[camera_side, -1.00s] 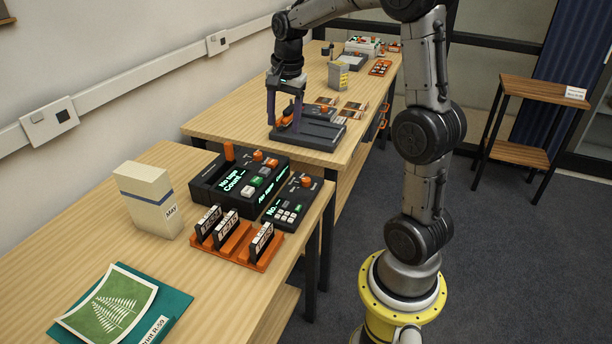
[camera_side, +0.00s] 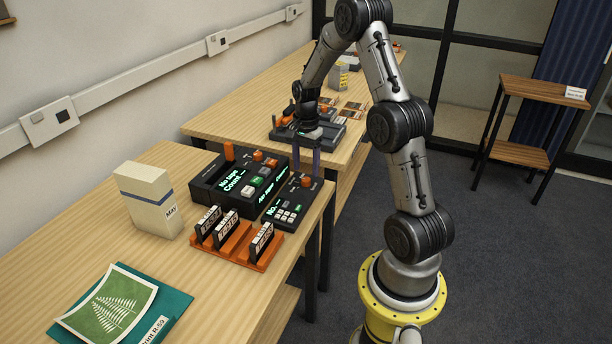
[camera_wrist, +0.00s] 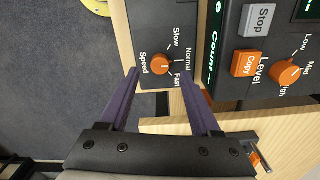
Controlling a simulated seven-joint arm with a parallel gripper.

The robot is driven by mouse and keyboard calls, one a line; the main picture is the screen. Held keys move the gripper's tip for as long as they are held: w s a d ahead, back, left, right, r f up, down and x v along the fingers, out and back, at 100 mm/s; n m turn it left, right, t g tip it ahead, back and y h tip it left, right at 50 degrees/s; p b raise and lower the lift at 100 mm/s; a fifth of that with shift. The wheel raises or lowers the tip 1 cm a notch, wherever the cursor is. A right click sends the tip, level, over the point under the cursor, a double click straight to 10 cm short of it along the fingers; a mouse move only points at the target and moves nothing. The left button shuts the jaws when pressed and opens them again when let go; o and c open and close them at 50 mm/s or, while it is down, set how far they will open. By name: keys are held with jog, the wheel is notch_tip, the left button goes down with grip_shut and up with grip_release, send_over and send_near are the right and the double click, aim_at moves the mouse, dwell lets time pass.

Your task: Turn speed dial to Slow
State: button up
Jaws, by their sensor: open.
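The orange speed dial (camera_wrist: 161,64) sits on a dark panel in the wrist view, with Slow, Normal and Fast printed around its right side. Its pointer is too small to read surely. In the side view the dial (camera_side: 306,181) is at the far right corner of the small keypad unit (camera_side: 288,207). My gripper (camera_side: 306,163) points down above and just behind the dial, its dark purple fingers apart and empty. In the wrist view my gripper (camera_wrist: 160,74) has its fingertips on either side of the dial's lower part; contact cannot be told.
The Level dial (camera_wrist: 286,72), Copy button (camera_wrist: 249,64) and Stop button (camera_wrist: 257,20) are on the neighbouring larger unit (camera_side: 238,182). An orange rack (camera_side: 262,262) with upright cartridges stands in front. A pale box (camera_side: 147,200) is at left. The near table's edge lies close to the dial.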

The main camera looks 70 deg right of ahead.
aim_at(306, 179)
jog(key=shift+f, duration=1.95)
jog(key=shift+c, duration=0.2)
grip_shut()
